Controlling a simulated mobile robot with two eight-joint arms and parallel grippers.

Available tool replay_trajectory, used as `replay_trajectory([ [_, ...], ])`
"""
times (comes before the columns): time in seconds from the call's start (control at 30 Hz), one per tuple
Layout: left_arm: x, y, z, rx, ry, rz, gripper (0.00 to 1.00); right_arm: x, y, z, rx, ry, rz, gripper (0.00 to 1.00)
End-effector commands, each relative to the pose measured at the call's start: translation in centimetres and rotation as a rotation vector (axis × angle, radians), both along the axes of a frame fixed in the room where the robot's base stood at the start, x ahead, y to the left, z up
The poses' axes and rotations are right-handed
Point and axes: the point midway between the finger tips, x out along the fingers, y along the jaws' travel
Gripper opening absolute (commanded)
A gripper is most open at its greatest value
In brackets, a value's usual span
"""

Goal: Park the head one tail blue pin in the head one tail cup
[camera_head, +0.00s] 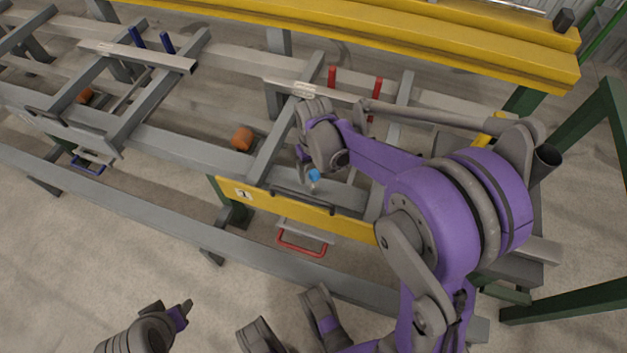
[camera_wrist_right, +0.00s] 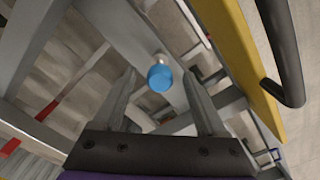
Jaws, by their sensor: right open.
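A pin with a round blue head (camera_head: 314,175) stands by the front yellow beam, just below my right gripper (camera_head: 306,162). In the right wrist view the blue head (camera_wrist_right: 160,79) shows between the two spread fingers, with a pale shaft behind it. The fingers are open, and I see no contact with the pin. My left gripper (camera_head: 182,312) is low at the left, away from the table, and its jaw gap cannot be made out. I cannot pick out the cup for certain; my right arm hides part of the frame.
The yellow front beam (camera_head: 228,190) carries a label "1" and a dark bar handle (camera_wrist_right: 284,60) close to my right gripper. A red handle (camera_head: 300,245) hangs below it. Orange blocks (camera_head: 242,138) sit between the grey rails. Red posts (camera_head: 332,76) and blue posts (camera_head: 137,37) stand farther back.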

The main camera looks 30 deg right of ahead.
Motion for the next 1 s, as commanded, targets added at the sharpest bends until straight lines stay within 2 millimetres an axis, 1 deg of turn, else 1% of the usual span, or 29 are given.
replay_trajectory([
  [0.03, 0.02, 0.00, -0.25, 0.000, 0.001, 0.000, 0.50, 0.01, 0.00, -0.55, 0.000, 0.000, 0.000, 0.74],
  [0.1, 0.03, 0.00, -0.29, 0.000, 0.001, 0.000, 0.50, -0.01, -0.01, -0.76, 0.000, 0.000, 0.000, 0.74],
  [0.3, 0.03, 0.00, -0.22, 0.000, 0.001, 0.000, 0.50, -0.02, -0.01, -0.71, 0.000, 0.000, -0.001, 0.74],
  [0.37, 0.03, 0.00, -0.22, 0.000, 0.001, 0.000, 0.50, -0.02, -0.02, -0.70, 0.000, 0.000, -0.001, 0.66],
  [0.4, 0.03, 0.00, -0.22, 0.000, 0.001, 0.000, 0.50, -0.02, -0.02, -0.70, 0.000, 0.000, -0.001, 0.58],
  [0.57, 0.03, 0.00, -0.22, 0.000, 0.001, 0.000, 0.50, -0.02, -0.02, -0.70, 0.000, 0.000, -0.001, 0.29],
  [0.7, 0.03, 0.00, -0.22, 0.000, 0.001, 0.000, 0.50, -0.02, -0.02, -0.70, 0.000, 0.000, -0.001, 0.04],
  [0.73, 0.02, 0.00, -0.22, 0.000, 0.001, 0.000, 0.50, -0.02, -0.02, -0.70, 0.000, 0.000, -0.001, 0.00],
  [1.0, 0.02, 0.00, -0.22, 0.000, 0.001, 0.000, 0.50, -0.02, -0.02, -0.69, 0.000, 0.000, -0.001, 0.00],
])
